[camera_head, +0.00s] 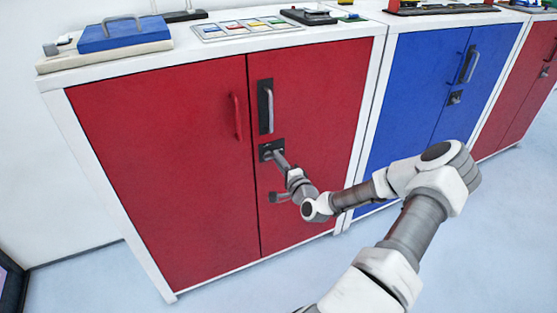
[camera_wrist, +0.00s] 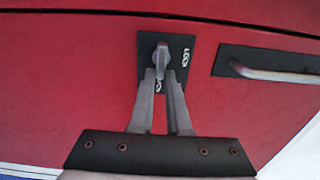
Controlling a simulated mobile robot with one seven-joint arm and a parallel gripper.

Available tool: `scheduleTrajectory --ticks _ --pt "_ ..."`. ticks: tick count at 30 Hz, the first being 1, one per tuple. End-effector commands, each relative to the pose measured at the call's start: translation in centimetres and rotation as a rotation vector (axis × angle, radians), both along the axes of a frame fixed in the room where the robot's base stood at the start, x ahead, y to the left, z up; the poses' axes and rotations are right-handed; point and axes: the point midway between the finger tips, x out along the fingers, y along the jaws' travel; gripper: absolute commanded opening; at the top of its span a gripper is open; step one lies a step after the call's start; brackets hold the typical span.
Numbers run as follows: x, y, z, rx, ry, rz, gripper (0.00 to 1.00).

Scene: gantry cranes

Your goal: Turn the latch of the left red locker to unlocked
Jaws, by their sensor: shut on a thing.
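The left red locker (camera_head: 170,160) stands at the left of the head view. Its latch (camera_head: 267,149) is on a small black plate on the right door, below the door handle. In the wrist view the latch (camera_wrist: 161,56) is a grey knob on the black plate, with white lettering beside and below it. My gripper (camera_head: 277,156) reaches the plate from the lower right. In the wrist view my gripper (camera_wrist: 161,80) has its two fingertips closed on the latch from either side. The fingertips partly hide the latch and the lower lettering.
A grey handle on a black plate (camera_head: 266,106) sits just above the latch; it also shows in the wrist view (camera_wrist: 262,70). A red handle (camera_head: 236,116) is on the left door. A blue locker (camera_head: 420,90) adjoins on the right. Floor in front is clear.

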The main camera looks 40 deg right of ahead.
Motion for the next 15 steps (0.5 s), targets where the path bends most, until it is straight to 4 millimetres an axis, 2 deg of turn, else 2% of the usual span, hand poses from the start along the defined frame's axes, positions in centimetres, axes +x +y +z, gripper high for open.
scheduleTrajectory --ticks 3,4,9,15 --pt "0.00 0.02 -0.03 0.001 0.001 0.000 0.00" --pt "0.00 0.02 -0.03 0.001 0.001 0.000 0.17" --pt "0.00 0.02 -0.03 0.000 0.001 0.000 0.45" --pt "0.00 0.01 -0.02 -0.001 0.001 0.000 0.45"
